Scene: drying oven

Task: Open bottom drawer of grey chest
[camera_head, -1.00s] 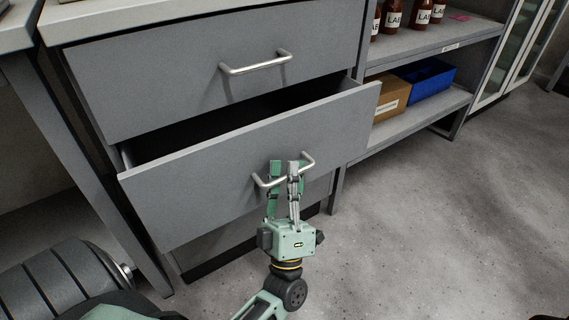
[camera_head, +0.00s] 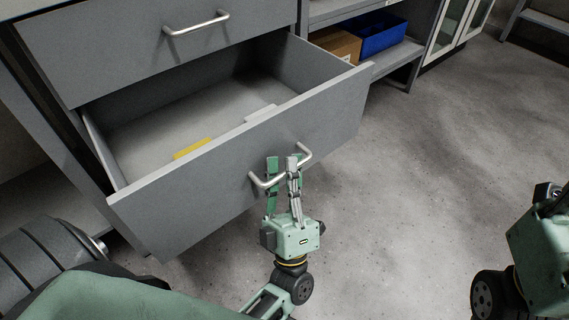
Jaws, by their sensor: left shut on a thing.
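The grey chest's bottom drawer (camera_head: 330,115) stands well pulled out, its inside open to view. My left gripper (camera_head: 282,168) is shut on the drawer's silver bar handle (camera_head: 258,182), its two fingers on either side of the bar. The handle's ends show to the left and right of the fingers. The drawer above (camera_head: 95,55) is closed, with its own bar handle (camera_head: 196,24). Of my right arm only a part shows at the lower right edge; its gripper is out of view.
A yellow item (camera_head: 192,148) and a pale item (camera_head: 260,113) lie in the drawer. A shelf (camera_head: 398,56) with a cardboard box (camera_head: 336,43) and a blue bin (camera_head: 379,33) stands to the right. The floor (camera_head: 430,190) in front and right is clear.

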